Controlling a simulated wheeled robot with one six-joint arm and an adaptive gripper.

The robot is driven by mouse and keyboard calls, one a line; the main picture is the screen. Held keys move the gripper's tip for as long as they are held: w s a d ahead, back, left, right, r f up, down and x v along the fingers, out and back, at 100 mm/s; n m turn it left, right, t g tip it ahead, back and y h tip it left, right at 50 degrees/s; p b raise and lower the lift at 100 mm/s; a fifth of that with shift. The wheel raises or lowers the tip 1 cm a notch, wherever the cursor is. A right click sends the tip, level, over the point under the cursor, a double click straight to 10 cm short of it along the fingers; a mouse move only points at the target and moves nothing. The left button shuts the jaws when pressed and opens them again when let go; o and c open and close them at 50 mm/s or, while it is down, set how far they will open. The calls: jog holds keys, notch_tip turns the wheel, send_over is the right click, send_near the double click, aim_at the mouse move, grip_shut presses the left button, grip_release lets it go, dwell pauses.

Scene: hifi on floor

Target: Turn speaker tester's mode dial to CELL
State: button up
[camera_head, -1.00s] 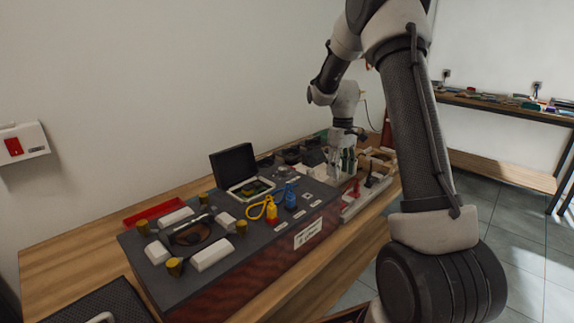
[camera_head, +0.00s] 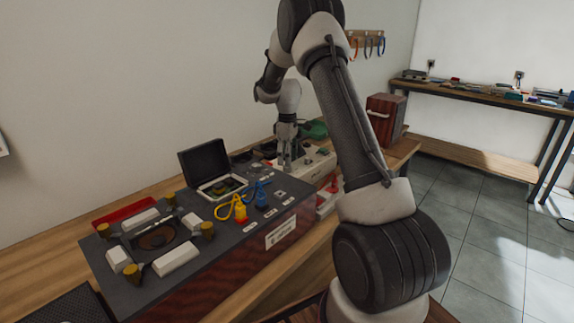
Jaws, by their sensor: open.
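My gripper (camera_head: 287,161) points down at the far end of the bench, over or beside a beige box with small controls (camera_head: 317,161). Its fingers appear apart, and I see nothing held between them. Nearer stands a large dark-topped box (camera_head: 218,262) with a white front label (camera_head: 281,233) whose text is too small to read. Its top carries a round dark opening (camera_head: 157,237), a small open-lidded meter (camera_head: 203,163), and yellow and blue leads. I cannot make out a mode dial or the word CELL, nor tell which box is the speaker tester.
Both boxes stand on a wooden bench (camera_head: 40,242) against the wall. A red tray (camera_head: 124,213) lies at the dark box's back left. A brown cabinet (camera_head: 385,118) stands at the bench's far end. Open tiled floor (camera_head: 480,235) lies to the right, before another bench (camera_head: 460,101).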

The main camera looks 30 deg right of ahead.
aim_at(288, 168)
jog(key=shift+f, duration=1.65)
jog(key=c, duration=1.1)
jog(key=shift+o, duration=0.2)
